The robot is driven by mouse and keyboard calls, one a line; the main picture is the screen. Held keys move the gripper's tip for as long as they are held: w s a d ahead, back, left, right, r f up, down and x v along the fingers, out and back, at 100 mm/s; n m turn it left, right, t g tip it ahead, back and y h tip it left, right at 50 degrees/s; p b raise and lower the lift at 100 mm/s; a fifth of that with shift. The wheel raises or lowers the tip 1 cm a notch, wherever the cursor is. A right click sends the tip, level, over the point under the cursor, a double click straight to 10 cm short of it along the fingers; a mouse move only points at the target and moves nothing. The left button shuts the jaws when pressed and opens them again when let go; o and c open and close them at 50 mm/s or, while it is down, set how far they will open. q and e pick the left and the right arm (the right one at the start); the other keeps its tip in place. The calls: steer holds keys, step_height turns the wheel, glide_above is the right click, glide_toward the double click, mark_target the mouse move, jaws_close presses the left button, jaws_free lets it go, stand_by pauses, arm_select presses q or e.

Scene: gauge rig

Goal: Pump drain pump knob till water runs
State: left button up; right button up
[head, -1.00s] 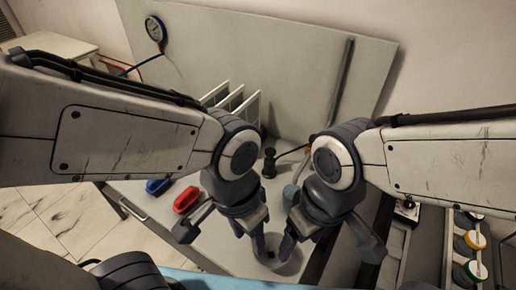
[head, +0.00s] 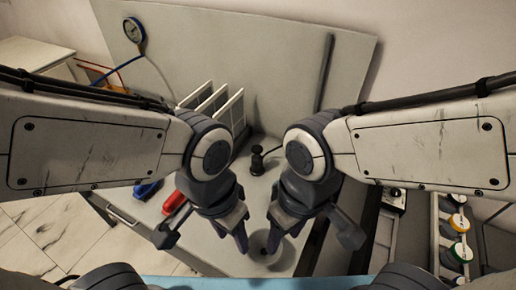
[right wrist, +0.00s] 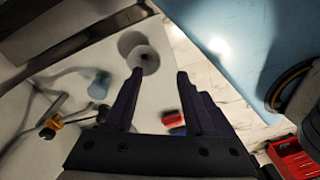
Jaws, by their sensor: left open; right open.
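A dark knob-shaped piece (head: 257,160), which may be the pump knob, stands upright on the light worktop behind my grippers. A pale round basin or disc (head: 264,246) with a dark centre lies between and below them. In the right wrist view a grey round piece with a hole (right wrist: 145,60) shows just beyond the fingertips. My left gripper (head: 232,236) is open and empty, left of the disc. My right gripper (head: 284,234) is open and empty, above the disc; its spread fingers also show in the right wrist view (right wrist: 160,74). No running water is visible.
A red piece (head: 174,202) and a blue piece (head: 146,190) lie at the worktop's left. White upright panels (head: 218,105) and a gauge (head: 134,31) are behind. A rack with coloured-ring jars (head: 457,250) stands at the right.

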jaws_close()
stand_by(1.4)
